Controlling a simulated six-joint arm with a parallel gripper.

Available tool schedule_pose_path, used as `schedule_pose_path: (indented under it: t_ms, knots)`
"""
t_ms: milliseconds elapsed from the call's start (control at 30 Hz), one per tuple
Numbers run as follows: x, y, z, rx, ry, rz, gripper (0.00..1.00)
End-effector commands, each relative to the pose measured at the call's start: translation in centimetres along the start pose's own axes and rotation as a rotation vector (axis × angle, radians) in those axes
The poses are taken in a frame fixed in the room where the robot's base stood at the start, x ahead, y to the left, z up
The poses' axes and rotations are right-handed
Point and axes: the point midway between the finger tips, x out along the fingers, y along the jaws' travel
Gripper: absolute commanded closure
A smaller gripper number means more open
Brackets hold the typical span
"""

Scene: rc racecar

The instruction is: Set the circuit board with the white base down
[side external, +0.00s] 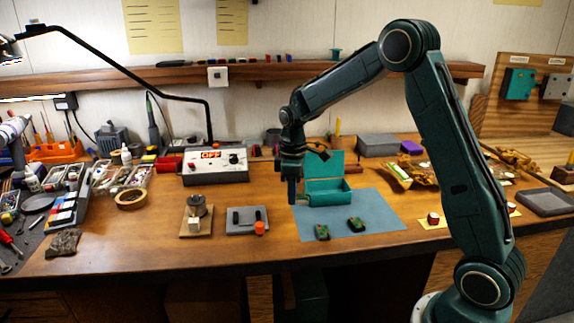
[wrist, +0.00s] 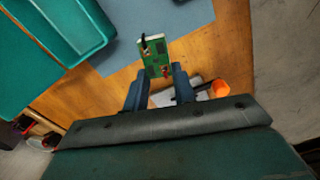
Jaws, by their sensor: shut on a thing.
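My gripper points down beside the left edge of the blue-grey mat (side external: 385,213) in the side view. In the wrist view my gripper (wrist: 158,76) is shut on a green circuit board (wrist: 153,54) with black and red parts. The board stands out beyond the fingertips, above the bench by the mat.
An open teal box (side external: 330,198) stands on the mat close to my gripper. A grey plate with black parts (side external: 240,222) and an orange knob (side external: 260,228) lie to the left. The mat's right side is clear.

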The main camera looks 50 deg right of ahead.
Motion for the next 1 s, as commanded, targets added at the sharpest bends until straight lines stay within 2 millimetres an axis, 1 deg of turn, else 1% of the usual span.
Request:
schedule_pose_path:
  t_ms: [300, 1000]
  knots:
    - [-2.5, 2.2, 1.3, -0.307, 0.002, 0.003, 0.95]
    - [-8.0, 6.0, 4.7, -0.991, 0.000, 0.004, 0.95]
